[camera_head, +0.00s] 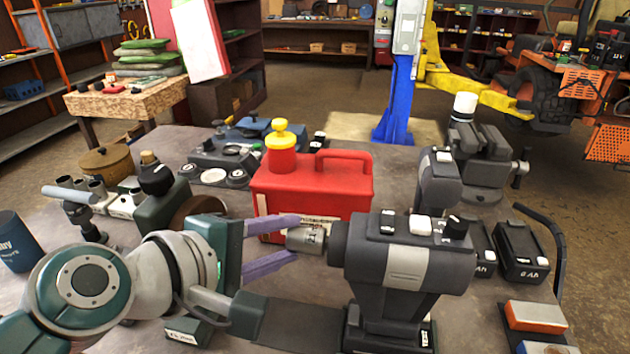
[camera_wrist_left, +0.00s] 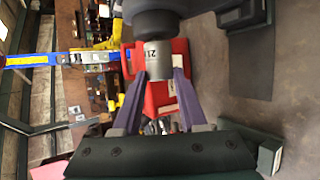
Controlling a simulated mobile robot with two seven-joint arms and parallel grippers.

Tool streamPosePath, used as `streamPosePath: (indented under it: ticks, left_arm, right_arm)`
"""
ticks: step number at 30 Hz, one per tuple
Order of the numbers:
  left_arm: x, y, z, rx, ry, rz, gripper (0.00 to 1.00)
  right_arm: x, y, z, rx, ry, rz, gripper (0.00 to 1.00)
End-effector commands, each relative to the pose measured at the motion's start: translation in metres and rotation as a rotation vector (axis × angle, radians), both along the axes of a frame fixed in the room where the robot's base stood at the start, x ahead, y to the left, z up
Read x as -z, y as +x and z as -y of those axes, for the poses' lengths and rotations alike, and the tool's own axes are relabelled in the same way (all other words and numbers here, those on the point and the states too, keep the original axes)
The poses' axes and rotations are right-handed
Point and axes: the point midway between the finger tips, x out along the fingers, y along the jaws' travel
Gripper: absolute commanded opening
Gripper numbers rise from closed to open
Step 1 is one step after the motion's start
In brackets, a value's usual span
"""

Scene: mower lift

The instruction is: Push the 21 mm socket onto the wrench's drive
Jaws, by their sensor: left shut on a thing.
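The impact wrench (camera_head: 400,255) is dark grey and stands upright on the bench, its round nose pointing left. My left gripper (camera_head: 298,238) has purple fingers and is shut on the silver 21 mm socket (camera_head: 306,241) at the wrench's nose. In the left wrist view the socket (camera_wrist_left: 158,60) shows the digits "21" between the fingertips (camera_wrist_left: 159,78). Its far end meets the dark nose (camera_wrist_left: 157,24) and looks in line with it. The drive itself is hidden, and I cannot tell how far the socket sits on it. My right gripper is not in view.
A red can (camera_head: 330,180) with a yellow cap stands close behind the socket. A second grey tool (camera_head: 437,185) and black battery packs (camera_head: 520,250) are behind and right of the wrench. A dark green device (camera_head: 165,205) stands behind my left arm.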

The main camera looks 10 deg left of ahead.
Motion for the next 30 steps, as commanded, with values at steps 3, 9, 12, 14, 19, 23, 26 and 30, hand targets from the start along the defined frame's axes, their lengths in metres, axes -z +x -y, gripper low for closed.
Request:
streamPosePath:
  ticks: [3, 9, 12, 14, 19, 23, 26, 30]
  left_arm:
    - [-0.0004, 0.0002, 0.0001, 0.0, 0.0, 0.001, 0.0]
    - [-0.0005, 0.0001, 0.0017, -0.001, -0.001, 0.001, 0.0]
    - [-0.0006, 0.0, 0.0028, -0.001, -0.001, 0.001, 0.0]
    - [-0.0006, 0.0, 0.0035, -0.001, -0.001, 0.001, 0.0]
    - [-0.0005, 0.0002, 0.0038, 0.0, -0.001, 0.002, 0.0]
    - [-0.0005, 0.0002, 0.0035, -0.001, 0.0, 0.002, 0.0]
    - [-0.0005, 0.0003, 0.0032, -0.002, 0.0, 0.002, 0.46]
    - [-0.0004, 0.0003, 0.0033, -0.001, 0.0, 0.001, 0.62]
  right_arm:
    - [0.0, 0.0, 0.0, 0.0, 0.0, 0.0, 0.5]
    - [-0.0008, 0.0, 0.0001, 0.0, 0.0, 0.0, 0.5]
    - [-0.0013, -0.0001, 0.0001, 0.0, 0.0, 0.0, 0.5]
    - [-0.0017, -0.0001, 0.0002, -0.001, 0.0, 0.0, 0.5]
    - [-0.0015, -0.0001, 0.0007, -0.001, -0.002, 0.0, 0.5]
    - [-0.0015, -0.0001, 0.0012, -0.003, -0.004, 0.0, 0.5]
    - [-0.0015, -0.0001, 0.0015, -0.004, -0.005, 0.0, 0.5]
    - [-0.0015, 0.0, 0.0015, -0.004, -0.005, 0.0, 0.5]
